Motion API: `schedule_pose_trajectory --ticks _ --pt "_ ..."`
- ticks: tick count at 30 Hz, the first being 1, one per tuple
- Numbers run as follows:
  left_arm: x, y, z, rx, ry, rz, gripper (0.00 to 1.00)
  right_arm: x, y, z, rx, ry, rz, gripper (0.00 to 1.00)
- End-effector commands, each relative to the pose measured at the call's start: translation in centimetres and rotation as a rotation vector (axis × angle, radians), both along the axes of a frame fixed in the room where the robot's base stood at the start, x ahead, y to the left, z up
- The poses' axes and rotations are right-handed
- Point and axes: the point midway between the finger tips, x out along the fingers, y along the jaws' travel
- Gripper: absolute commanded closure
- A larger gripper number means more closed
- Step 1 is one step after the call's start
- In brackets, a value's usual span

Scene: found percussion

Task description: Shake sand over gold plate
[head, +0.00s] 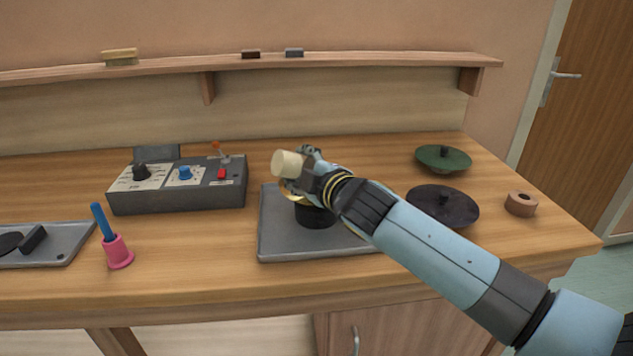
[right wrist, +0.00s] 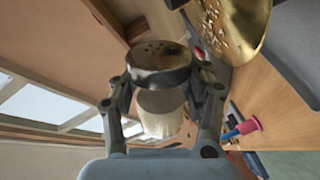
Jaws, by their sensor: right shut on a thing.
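A cream cylindrical shaker (head: 287,163) is in my right gripper (head: 302,172), lying tilted on its side above the gold plate. In the right wrist view its dark cap with small holes (right wrist: 160,62) and pale body (right wrist: 158,112) sit between both fingers of the gripper (right wrist: 162,88). The gold plate (head: 289,196) is mostly hidden behind my gripper and sits on a black round stand (head: 315,217). In the right wrist view the gold plate (right wrist: 236,38) has pale grains (right wrist: 213,25) scattered on it. My left gripper is out of view.
A grey tray (head: 276,247) lies under the stand. A dark disc (head: 455,208), a green disc (head: 443,160) and a brown ring (head: 521,204) are at right.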

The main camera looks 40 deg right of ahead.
Motion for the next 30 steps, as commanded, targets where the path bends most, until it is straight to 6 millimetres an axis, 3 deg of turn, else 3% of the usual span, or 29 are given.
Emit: schedule_pose_trajectory --ticks 16,30 --pt "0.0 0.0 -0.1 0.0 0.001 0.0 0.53 -0.6 -0.5 0.1 -0.001 -0.001 0.001 1.0" --pt "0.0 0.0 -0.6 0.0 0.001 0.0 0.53 -0.6 -3.7 0.0 -0.002 -0.001 0.001 1.0"
